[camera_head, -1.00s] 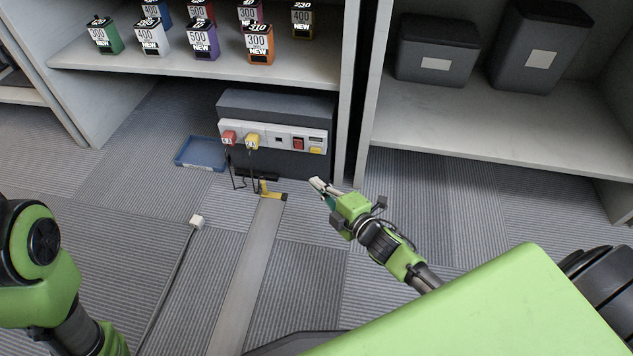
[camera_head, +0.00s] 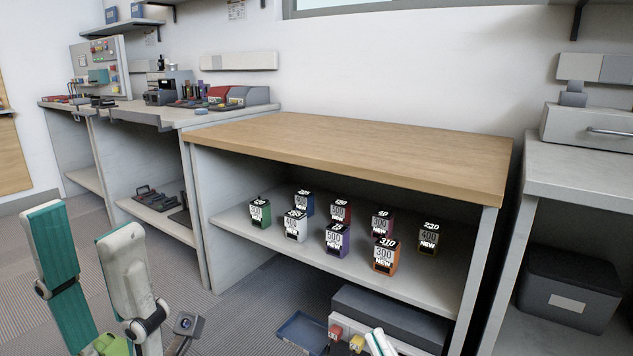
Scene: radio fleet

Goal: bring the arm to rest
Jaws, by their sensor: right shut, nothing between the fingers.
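My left gripper (camera_head: 84,228) stands upright at the lower left, close to the camera. Its two fingers, one showing a teal pad, are spread apart with nothing between them. My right gripper (camera_head: 379,340) shows only as pale fingertips at the bottom edge, in front of the grey socket box (camera_head: 395,318). Its fingers are shut and empty. The rest of the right arm is below the picture.
A wooden-topped bench (camera_head: 350,148) holds several coloured numbered blocks on its shelf (camera_head: 285,245). A blue tray (camera_head: 303,331) lies on the floor beside the socket box. A grey bin (camera_head: 568,288) sits at right.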

